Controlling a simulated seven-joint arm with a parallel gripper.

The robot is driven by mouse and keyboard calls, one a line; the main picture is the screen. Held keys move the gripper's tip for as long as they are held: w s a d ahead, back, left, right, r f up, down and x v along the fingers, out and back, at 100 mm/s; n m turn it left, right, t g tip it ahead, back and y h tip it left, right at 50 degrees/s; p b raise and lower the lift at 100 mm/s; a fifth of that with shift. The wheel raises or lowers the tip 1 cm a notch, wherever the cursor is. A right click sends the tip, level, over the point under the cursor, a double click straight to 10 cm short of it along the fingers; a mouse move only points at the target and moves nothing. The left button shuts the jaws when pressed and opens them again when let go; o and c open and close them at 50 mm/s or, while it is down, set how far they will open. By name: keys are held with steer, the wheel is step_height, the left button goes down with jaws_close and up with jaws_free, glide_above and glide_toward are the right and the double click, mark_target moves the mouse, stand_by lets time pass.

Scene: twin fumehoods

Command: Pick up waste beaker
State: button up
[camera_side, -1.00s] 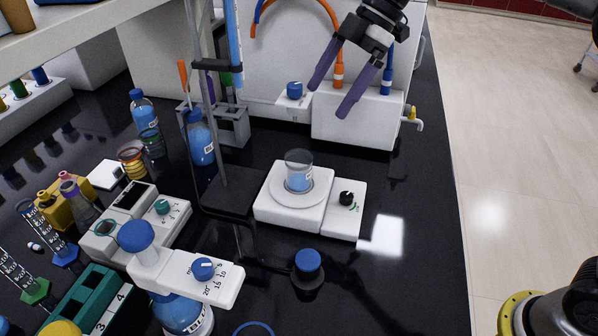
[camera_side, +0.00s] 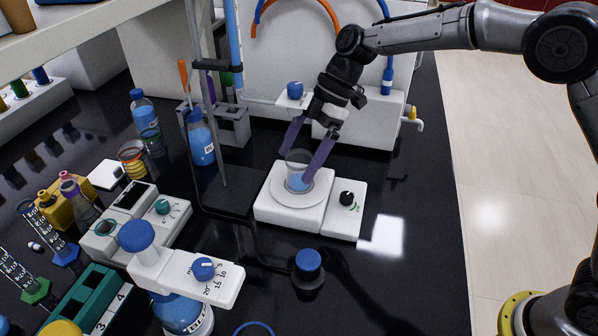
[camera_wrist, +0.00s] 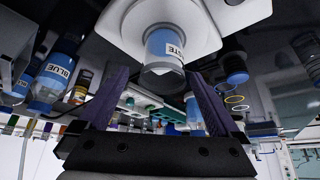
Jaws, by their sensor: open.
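The waste beaker (camera_side: 298,178) is a small clear glass beaker with blue liquid. It stands upright on the round plate of the white stirrer (camera_side: 290,212) in the side view. In the wrist view the beaker (camera_wrist: 163,50) shows a white label ending in "STE", between and beyond the fingertips. My gripper (camera_side: 305,165) is open, with its purple fingers pointing down around the beaker, one at its left and one at its right. In the wrist view both fingers of my gripper (camera_wrist: 158,88) are apart, with visible gaps to the glass.
A stand rod (camera_side: 207,100) rises left of the stirrer. A white device with hoses (camera_side: 360,122) stands behind it. A blue-capped bottle (camera_side: 201,140) is at the left, and a blue-topped black piece (camera_side: 308,265) in front. The dark bench (camera_side: 415,200) is clear at the right.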

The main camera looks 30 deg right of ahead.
mark_target(289, 179)
steer(key=x, duration=0.4)
steer(key=shift+s+d+f, duration=0.1)
steer(key=shift+s+f, duration=0.05)
steer(key=shift+c, duration=0.3)
steer(key=c, duration=1.4)
jaws_close()
